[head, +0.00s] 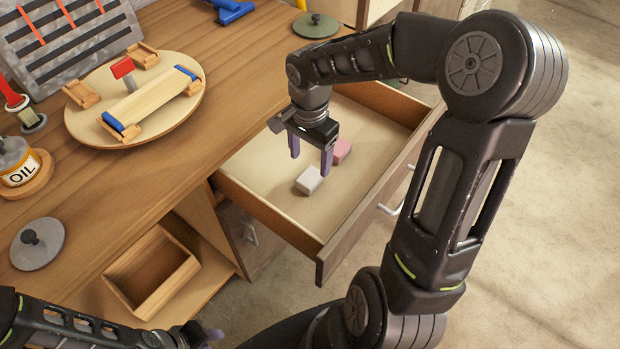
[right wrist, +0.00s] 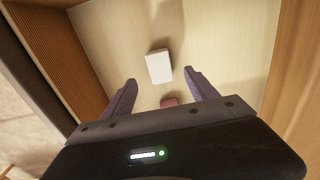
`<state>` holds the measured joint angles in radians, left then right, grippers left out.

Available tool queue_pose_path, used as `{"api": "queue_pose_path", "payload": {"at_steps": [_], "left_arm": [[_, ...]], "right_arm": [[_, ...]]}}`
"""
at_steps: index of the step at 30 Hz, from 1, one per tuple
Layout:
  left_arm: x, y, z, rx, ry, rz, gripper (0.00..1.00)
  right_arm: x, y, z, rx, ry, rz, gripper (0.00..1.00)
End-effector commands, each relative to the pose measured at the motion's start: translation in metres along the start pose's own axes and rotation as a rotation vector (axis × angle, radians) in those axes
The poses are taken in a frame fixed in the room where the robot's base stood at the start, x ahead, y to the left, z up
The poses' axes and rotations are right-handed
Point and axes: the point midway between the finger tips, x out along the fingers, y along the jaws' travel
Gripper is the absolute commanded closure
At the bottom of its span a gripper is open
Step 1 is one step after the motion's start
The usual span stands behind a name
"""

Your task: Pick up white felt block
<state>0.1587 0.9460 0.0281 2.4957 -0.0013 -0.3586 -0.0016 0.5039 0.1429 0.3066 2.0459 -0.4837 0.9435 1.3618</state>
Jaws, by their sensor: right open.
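The white felt block (head: 309,180) lies on the floor of the open drawer (head: 262,180). In the right wrist view the white block (right wrist: 159,66) lies just beyond the fingertips, near the middle between them. My right gripper (head: 311,160) is open and empty, pointing down above the drawer, apart from the block. Its two fingers also show in the right wrist view (right wrist: 159,76). A pink block (head: 341,151) lies beside the white one, and in the right wrist view it is partly hidden by the gripper body. My left gripper (head: 208,336) is at the bottom edge, mostly cut off.
The drawer's wooden walls surround the blocks. On the bench (head: 190,135) stand a round board (head: 190,107) with a lath in clamps, an oil can (head: 17,163) and a grey lid (head: 38,245). An empty wooden box (head: 152,272) sits below the bench top.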

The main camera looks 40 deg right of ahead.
Motion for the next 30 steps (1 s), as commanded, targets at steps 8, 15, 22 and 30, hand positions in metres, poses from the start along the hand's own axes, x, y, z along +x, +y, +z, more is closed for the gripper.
{"api": "queue_pose_path", "payload": {"at_steps": [8,15,22,30], "left_arm": [[0.001,0.0,0.0,0.0,0.0,0.0,0.68],[0.001,0.0,0.0,0.0,0.0,0.0,0.68],[0.0,0.0,0.0,0.0,0.0,0.0,0.68],[0.001,0.0,0.0,0.0,0.0,0.0,0.68]], "right_arm": [[0.023,0.0,0.0,-0.001,-0.002,0.001,0.33],[0.023,0.0,0.0,-0.001,-0.001,0.001,0.33],[0.047,0.001,-0.005,0.0,-0.003,0.004,0.33],[0.074,0.0,-0.006,-0.001,-0.002,0.0,0.33]]}}
